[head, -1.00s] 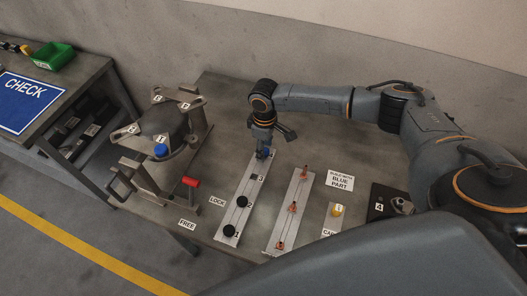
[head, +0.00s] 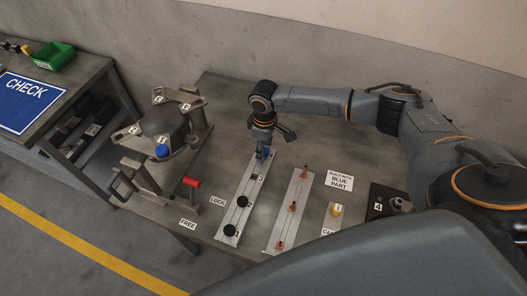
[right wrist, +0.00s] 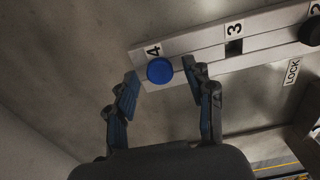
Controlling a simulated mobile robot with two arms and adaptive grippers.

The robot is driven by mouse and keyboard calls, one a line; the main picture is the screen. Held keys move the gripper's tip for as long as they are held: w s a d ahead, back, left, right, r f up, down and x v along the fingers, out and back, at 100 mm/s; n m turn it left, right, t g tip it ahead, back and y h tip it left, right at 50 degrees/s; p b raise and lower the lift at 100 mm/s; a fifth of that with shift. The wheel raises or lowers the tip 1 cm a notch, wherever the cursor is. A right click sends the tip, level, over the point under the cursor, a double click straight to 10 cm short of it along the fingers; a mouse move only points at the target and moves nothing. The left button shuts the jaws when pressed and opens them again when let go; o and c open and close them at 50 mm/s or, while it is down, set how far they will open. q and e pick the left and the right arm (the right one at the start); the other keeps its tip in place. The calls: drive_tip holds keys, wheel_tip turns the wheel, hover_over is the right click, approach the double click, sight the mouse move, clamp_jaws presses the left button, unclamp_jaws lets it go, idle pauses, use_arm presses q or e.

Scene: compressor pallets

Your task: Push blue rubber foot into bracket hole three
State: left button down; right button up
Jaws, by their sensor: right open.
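The blue rubber foot (right wrist: 160,71) sits by label 4 on a pale strip (head: 236,212); in the head view it shows partly behind my fingers (head: 267,151). My right gripper (right wrist: 162,78) is open, with one finger on each side of the foot. Clear gaps show, so it does not grip the foot. The bracket (head: 192,102) with numbered labels stands at left around a dark compressor. A second blue round piece (head: 162,151) is on its front corner. I cannot make out hole three clearly. My left gripper is out of view.
Black feet (head: 242,201) stand at strip labels 1 and 2; slot 3 (right wrist: 234,46) is empty. A second strip (head: 281,228) holds orange pieces. A red-handled lever (head: 191,182) stands between bracket and strip. A yellow-topped piece (head: 336,210) is at right. The table's back is clear.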

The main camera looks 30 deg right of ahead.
drive_tip(key=shift+p, duration=0.3)
clamp_jaws()
idle(0.3)
drive_tip(key=shift+r, duration=0.1)
drive_tip(key=shift+r+p, duration=2.9)
drive_tip(key=shift+p, duration=0.15)
